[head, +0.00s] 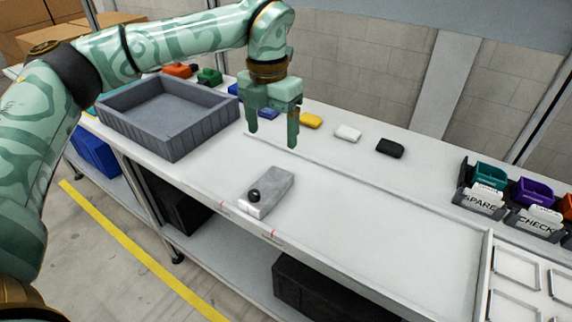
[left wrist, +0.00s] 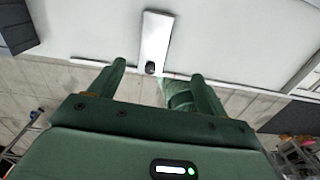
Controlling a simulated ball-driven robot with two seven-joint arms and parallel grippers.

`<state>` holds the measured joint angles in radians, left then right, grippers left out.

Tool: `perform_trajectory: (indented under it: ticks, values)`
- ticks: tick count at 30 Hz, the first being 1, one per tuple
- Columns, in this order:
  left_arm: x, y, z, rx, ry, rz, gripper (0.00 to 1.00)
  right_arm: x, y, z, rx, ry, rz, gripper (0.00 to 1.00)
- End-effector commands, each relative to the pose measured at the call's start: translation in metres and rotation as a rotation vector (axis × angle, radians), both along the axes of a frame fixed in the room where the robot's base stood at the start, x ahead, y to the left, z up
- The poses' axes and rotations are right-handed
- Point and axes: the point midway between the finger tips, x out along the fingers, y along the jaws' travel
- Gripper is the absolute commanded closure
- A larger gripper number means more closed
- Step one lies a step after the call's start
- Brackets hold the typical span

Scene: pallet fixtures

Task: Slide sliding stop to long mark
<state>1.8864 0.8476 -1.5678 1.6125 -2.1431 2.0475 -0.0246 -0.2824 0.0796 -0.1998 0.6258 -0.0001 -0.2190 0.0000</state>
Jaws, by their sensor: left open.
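The sliding stop (head: 266,192) is a grey block with a black knob (head: 254,196) on its front end. It sits on the white bench near the front edge. Red marks (head: 274,234) show on the front edge, one by the stop and one to its right; I cannot tell which is long. In the left wrist view the stop (left wrist: 154,38) lies ahead, its knob between the lines of the fingers. My left gripper (head: 272,138) is open and empty, above the bench behind the stop, apart from it. My right gripper is not in view.
A grey tray (head: 168,143) stands to the left on the bench. Several coloured blocks lie along the back, including a yellow one (head: 311,121) and a black one (head: 390,148). Labelled bins (head: 484,200) and a compartment frame (head: 485,277) are at right.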

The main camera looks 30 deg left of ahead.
Motion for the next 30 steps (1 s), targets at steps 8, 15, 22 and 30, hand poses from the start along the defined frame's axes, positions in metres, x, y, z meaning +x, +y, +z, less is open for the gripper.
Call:
perform_trajectory:
  ticks: [8,15,22,30]
  values:
    - [-0.001,0.009,-0.02,0.022,0.009,0.032,0.24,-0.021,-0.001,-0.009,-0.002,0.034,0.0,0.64]
    - [-0.001,0.008,-0.085,0.022,0.013,0.03,0.24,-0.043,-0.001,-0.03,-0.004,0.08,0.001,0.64]
    - [-0.001,0.008,-0.134,0.02,0.01,0.031,0.24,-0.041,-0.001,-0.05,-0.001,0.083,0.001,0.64]
    - [-0.002,0.008,-0.157,0.02,0.004,0.03,0.24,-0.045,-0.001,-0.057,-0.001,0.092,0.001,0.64]
